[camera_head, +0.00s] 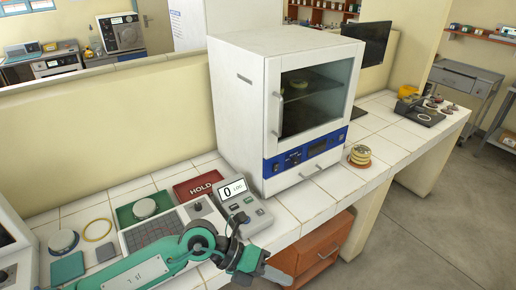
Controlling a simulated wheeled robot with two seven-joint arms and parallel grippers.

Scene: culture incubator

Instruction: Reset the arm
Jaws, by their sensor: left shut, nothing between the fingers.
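My left arm comes in low from the left over the bench front. My left gripper (278,275) is shut and empty, just beyond the bench's front edge and above the floor. It is in front of the grey meter (244,205) and touches nothing that I can see. The white culture incubator (238,115) stands on the tiled bench behind and to the right, its glass door shut. Round dishes (298,84) show on a shelf inside it. My right gripper is not in view.
A red HOLD tray (198,186) and a green tray (125,217) with a round dish lie left of the incubator. Stacked dishes (360,155) stand to its right. An orange drawer unit (318,252) sits below the bench. The floor at right (430,240) is clear.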

